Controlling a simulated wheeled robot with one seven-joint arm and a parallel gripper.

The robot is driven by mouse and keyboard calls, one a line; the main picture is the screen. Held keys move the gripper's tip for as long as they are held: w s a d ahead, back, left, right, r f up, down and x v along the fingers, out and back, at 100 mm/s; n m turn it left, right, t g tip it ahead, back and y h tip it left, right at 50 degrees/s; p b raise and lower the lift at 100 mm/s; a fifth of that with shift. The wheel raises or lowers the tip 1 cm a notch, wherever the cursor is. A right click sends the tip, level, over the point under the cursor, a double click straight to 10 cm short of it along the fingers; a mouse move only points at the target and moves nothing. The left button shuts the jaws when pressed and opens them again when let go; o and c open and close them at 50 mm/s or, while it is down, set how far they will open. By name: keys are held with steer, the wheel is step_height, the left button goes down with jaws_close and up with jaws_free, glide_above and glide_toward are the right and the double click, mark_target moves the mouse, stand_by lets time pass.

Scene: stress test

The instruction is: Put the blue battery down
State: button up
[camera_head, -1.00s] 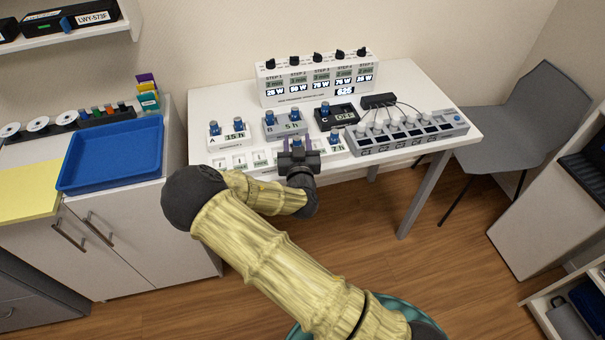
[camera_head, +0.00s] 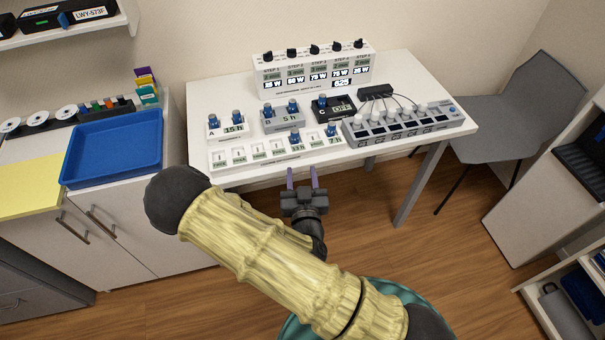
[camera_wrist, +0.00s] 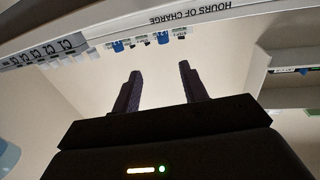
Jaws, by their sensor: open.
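My gripper (camera_head: 302,178) is open and empty, just off the front edge of the white table (camera_head: 230,93). Its two purple fingers point at the table. A blue battery (camera_head: 295,136) stands upright in the white front rack (camera_head: 222,163), beyond the fingers and apart from them. Another blue battery (camera_head: 331,130) stands at the rack's right end. More blue batteries stand in block A (camera_head: 224,132), block B (camera_head: 283,125) and block C (camera_head: 333,109). In the wrist view my gripper (camera_wrist: 160,80) has nothing between its fingers, and blue batteries (camera_wrist: 162,38) show beyond them.
A white box with knobs (camera_head: 312,72) stands at the back of the table. A grey block with several round-topped pieces (camera_head: 400,127) is at the right. A blue tray (camera_head: 115,148) lies on the left cabinet. A grey chair (camera_head: 525,110) stands right of the table.

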steer(key=shift+s+d+p, duration=0.1)
steer(key=shift+s+p, duration=0.6)
steer(key=shift+s, duration=0.05)
steer(key=shift+w+d, duration=0.1)
steer(key=w+d+f+m+g+h, duration=0.1)
steer(key=d+f+m+g+h, duration=0.1)
steer(key=d+m+g+h, duration=0.4)
steer(key=s+d+r+n+g+y, duration=0.4)
steer(key=s+d+r+n+g, duration=0.1)
steer(key=s+d+r+g, duration=0.4)
step_height(320, 180, up, 4)
steer(key=shift+s+d+r, duration=0.2)
steer(key=shift+s+r, duration=0.05)
steer(key=shift+s, duration=0.95)
steer(key=shift+o, duration=0.6)
